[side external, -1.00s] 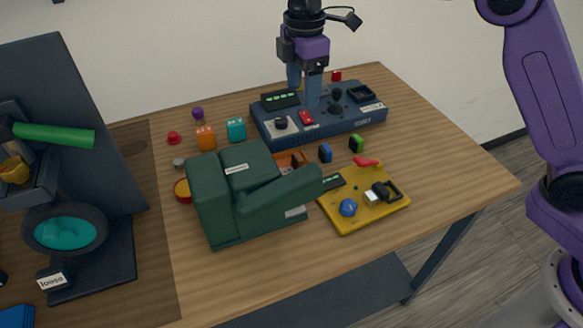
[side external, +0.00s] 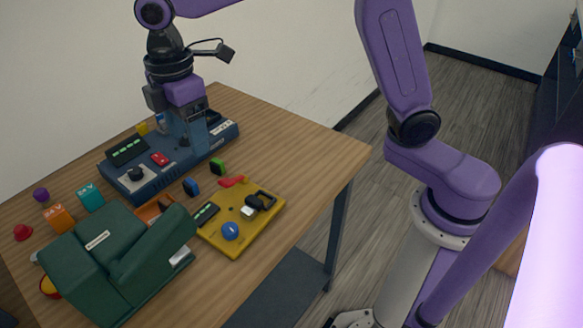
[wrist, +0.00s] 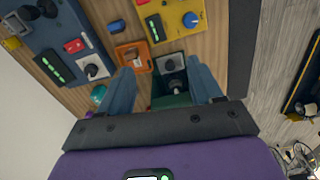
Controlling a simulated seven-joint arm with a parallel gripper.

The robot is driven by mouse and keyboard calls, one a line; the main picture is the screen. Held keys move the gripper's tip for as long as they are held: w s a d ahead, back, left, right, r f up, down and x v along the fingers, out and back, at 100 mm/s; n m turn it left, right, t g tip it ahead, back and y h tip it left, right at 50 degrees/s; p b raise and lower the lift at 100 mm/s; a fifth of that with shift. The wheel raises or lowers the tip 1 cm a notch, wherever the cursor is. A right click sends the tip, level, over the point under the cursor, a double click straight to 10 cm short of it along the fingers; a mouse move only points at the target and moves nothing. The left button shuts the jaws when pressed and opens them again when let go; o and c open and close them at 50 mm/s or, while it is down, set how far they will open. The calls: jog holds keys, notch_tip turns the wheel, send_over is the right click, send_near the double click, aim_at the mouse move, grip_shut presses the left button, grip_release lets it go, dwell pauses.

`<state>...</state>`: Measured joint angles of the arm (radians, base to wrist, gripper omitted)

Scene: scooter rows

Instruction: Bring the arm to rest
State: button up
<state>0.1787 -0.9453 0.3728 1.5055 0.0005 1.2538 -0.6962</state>
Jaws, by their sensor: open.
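My gripper (side external: 190,142) points down over the blue panel (side external: 165,181) at the back of the wooden table in the side view. Its two blue-grey fingers are apart and hold nothing. The side view does not clearly show whether the fingertips touch the panel.
A dark green machine (side external: 95,262) stands at the front left of the table (side external: 290,150). A yellow board (side external: 247,233) with a blue knob (side external: 230,231) lies beside it. Small blocks, including an orange one (side external: 58,218) and a teal one (side external: 90,197), lie at the left. The table's right side is clear.

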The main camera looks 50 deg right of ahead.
jog(key=s+d+f+m, duration=0.2)
jog(key=s+d, duration=0.8)
jog(key=s, duration=0.2)
jog(key=s+d+f+m, duration=0.2)
jog(key=s+d+f, duration=0.1)
jog(key=s+d, duration=0.7)
jog(key=s, duration=0.3)
jog(key=shift+s+f, duration=0.25)
jog(key=shift+f, duration=0.05)
